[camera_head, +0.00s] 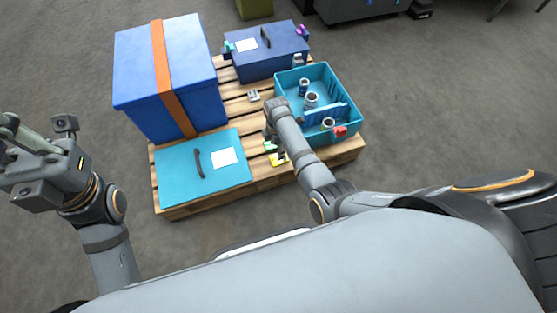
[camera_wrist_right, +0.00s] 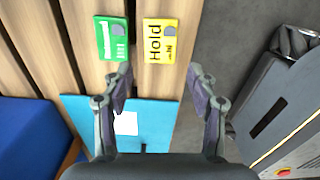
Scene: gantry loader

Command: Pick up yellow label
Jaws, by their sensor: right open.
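The yellow label (camera_wrist_right: 160,40) is a flat card with the word "Hold" and a grey patch. It lies on the wooden slats in the right wrist view. It shows partly in the head view (camera_head: 278,160), beside my right arm. A green label (camera_wrist_right: 112,38) lies just left of it. My right gripper (camera_wrist_right: 160,84) is open and empty, with its two fingers spread just short of the yellow label's near edge. In the head view my right gripper (camera_head: 274,146) is mostly hidden by my arm. My left gripper (camera_head: 22,138) is at the far left, off the pallet; its jaws are unclear.
The wooden pallet (camera_head: 262,181) holds a large blue box (camera_head: 140,75) with an orange strap, a flat teal case (camera_head: 178,180), a dark blue case (camera_head: 272,62) and a teal open bin (camera_head: 343,88) with cylindrical parts. The bin stands right beside my right arm. Grey floor surrounds the pallet.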

